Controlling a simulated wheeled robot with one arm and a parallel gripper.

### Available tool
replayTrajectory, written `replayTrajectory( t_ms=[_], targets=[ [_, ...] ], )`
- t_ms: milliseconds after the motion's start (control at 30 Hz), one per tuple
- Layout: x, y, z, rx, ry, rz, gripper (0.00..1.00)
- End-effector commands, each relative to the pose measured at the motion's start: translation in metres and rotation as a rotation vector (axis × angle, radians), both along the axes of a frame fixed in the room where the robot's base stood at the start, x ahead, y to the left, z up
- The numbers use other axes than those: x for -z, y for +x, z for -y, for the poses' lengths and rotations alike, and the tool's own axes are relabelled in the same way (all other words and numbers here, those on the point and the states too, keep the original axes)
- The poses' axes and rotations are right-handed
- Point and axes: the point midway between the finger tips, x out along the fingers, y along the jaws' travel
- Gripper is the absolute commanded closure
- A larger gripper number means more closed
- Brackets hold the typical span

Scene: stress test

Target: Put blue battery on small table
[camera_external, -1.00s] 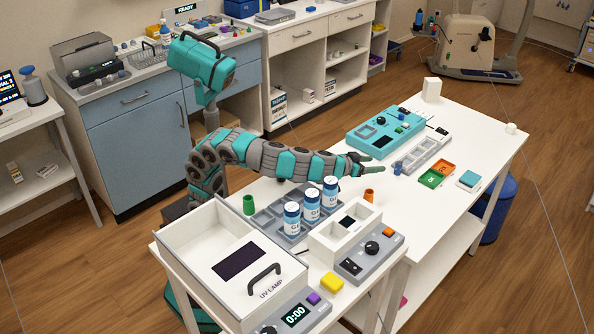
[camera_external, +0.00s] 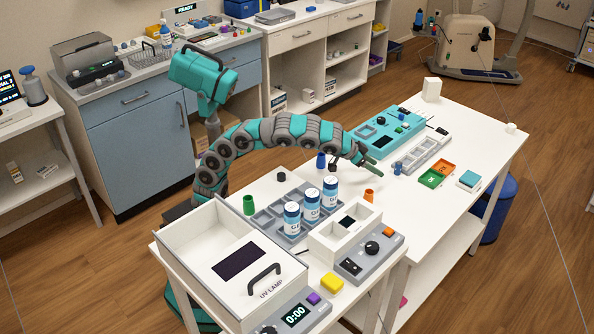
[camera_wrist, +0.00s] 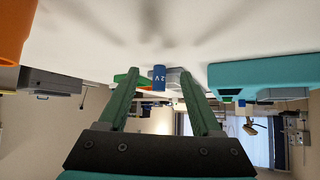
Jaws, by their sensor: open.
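A blue battery with white lettering (camera_wrist: 159,78) shows between my fingers in the wrist view, beyond their tips. It appears to be the small blue cylinder (camera_external: 398,168) at the left end of the grey slotted tray on the long white table (camera_external: 450,215). My gripper (camera_external: 376,164) is above this table, just left of the battery and apart from it. Its green fingers (camera_wrist: 160,80) are spread, with nothing held. I cannot tell which surface is the small table; a white side table (camera_external: 55,140) stands at the far left.
A teal device (camera_external: 385,130), a grey slotted tray (camera_external: 425,155) and green and orange boxes (camera_external: 437,174) surround the gripper. White-capped bottles (camera_external: 311,205), an orange cup (camera_external: 369,195) and another blue cylinder (camera_external: 320,160) stand nearer. The table's right front is clear.

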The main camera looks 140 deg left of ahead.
Motion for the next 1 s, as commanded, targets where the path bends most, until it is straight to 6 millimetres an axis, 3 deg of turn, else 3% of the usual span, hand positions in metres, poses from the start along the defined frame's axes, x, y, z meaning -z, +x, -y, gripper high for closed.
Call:
replayTrajectory(
  t_ms=[67,200,467,1000],
  targets=[
    [0.001,-0.005,-0.012,0.091,-0.023,0.02,0.34],
    [-0.016,-0.013,-0.025,0.263,-0.011,0.061,0.34],
    [-0.043,-0.025,-0.038,0.426,0.057,0.11,0.34],
    [-0.023,0.006,-0.058,0.437,0.062,0.107,0.34]
  ],
)
